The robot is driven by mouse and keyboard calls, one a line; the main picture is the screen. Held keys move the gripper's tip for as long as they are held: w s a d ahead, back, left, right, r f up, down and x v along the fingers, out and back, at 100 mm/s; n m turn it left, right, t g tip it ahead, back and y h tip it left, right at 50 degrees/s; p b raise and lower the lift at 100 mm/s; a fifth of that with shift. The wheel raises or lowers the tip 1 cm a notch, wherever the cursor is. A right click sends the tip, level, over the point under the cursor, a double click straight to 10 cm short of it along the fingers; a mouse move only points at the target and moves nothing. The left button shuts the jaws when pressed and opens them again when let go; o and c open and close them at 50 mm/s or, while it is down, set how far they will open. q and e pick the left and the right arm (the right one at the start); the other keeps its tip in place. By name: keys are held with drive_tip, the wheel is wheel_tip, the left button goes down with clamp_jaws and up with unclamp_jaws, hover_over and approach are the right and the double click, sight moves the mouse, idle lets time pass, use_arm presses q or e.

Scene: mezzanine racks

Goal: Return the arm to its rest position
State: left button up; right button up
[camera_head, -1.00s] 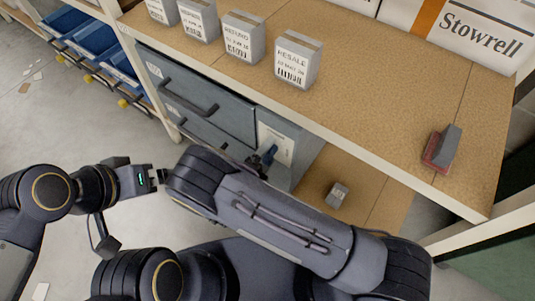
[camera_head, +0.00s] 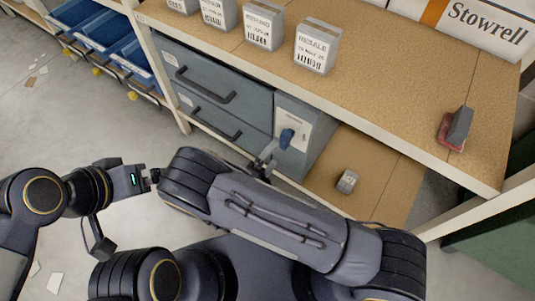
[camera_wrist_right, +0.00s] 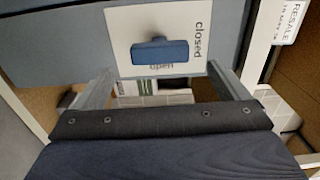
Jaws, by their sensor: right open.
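My right gripper (camera_head: 264,160) is in front of the grey cabinet (camera_head: 318,118) under the shelf, partly hidden behind my own arm in the head view. In the right wrist view, the right gripper (camera_wrist_right: 162,72) is open, its two fingers apart with nothing gripped between them. A blue knob (camera_head: 286,138) on a white plate is just beyond the fingers. In the wrist view the blue knob (camera_wrist_right: 160,51) lies crosswise, with "closed" and "open" lettering on the plate (camera_wrist_right: 190,62). My left gripper (camera_head: 153,177) is at the left, over the floor; its finger opening is unclear.
Several grey labelled boxes, one marked RESALE (camera_head: 318,46), stand on the shelf (camera_head: 400,95). A red-based stamp-like object (camera_head: 454,130) is at its right. Two grey drawers (camera_head: 215,85) are below. A small grey box (camera_head: 347,181) lies on the lower board. Blue bins (camera_head: 103,28) stand left.

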drive_tip(key=shift+d, duration=0.1)
idle(0.4)
drive_tip(key=s+d+r+m+g+y, duration=0.45)
drive_tip(key=d+r+m+g, duration=0.35)
drive_tip(key=m, duration=0.8)
drive_tip(key=s+d+r+m+g+y, duration=0.4)
drive_tip(key=s+d+r+m+g, duration=0.3)
drive_tip(key=m, duration=0.8)
drive_tip(key=s+d+r+m+t+y, duration=0.1)
drive_tip(key=s+r+m+t+y, duration=0.15)
drive_tip(key=r+m, duration=0.45)
drive_tip(key=s+d+r+m+t+y, duration=0.2)
drive_tip(key=m+t+y, duration=0.2)
drive_tip(key=m, duration=0.6)
wheel_tip(320, 180, up, 17)
drive_tip(key=p, duration=1.6)
drive_tip(key=shift+a, duration=0.3)
drive_tip(key=shift+s+f, duration=0.1)
drive_tip(key=shift+s, duration=0.05)
